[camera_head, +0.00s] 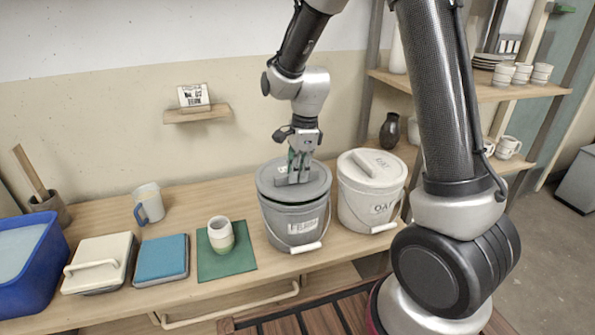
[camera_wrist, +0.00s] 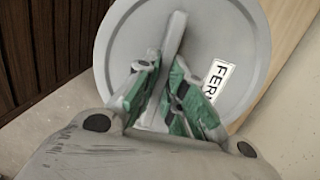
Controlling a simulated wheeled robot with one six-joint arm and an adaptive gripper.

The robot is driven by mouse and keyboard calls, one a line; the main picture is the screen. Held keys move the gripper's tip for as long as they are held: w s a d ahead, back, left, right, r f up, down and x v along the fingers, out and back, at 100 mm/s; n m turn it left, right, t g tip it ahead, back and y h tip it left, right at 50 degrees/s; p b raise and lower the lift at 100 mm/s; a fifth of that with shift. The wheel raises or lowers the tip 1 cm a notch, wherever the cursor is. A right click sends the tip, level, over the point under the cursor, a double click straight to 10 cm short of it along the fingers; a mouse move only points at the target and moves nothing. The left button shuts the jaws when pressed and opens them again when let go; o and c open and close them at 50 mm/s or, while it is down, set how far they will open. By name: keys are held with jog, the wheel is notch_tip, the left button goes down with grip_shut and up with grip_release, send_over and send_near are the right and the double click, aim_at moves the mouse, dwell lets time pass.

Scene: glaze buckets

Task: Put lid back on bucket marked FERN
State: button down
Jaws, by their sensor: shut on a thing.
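The grey bucket (camera_head: 290,222) marked FERN stands on the wooden bench, its bail handle hanging at the front. Its grey lid (camera_head: 318,189) is on or just over the bucket's top; I cannot tell whether it is fully seated. In the wrist view the round lid (camera_wrist: 232,38) carries a FERN label and a raised bar grip (camera_wrist: 175,38). My gripper (camera_head: 297,174) is above the lid with its green-padded fingers shut on that bar; the fingers also show in the wrist view (camera_wrist: 163,105). The fingers cover part of the label.
A white bucket (camera_head: 358,209) with its lid stands close on the right. A cup (camera_head: 219,229) on a green mat (camera_head: 240,262), a blue tile (camera_head: 160,259), a white-lidded box (camera_head: 100,254), a mug (camera_head: 150,197) and a blue tub (camera_head: 40,265) stand left.

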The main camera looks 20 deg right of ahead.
jog(key=shift+f, duration=0.6)
dwell(1.1)
jog(key=c, duration=0.9)
grip_release()
jog(key=shift+c, duration=0.2)
jog(key=shift+r, duration=3.5)
grip_shut()
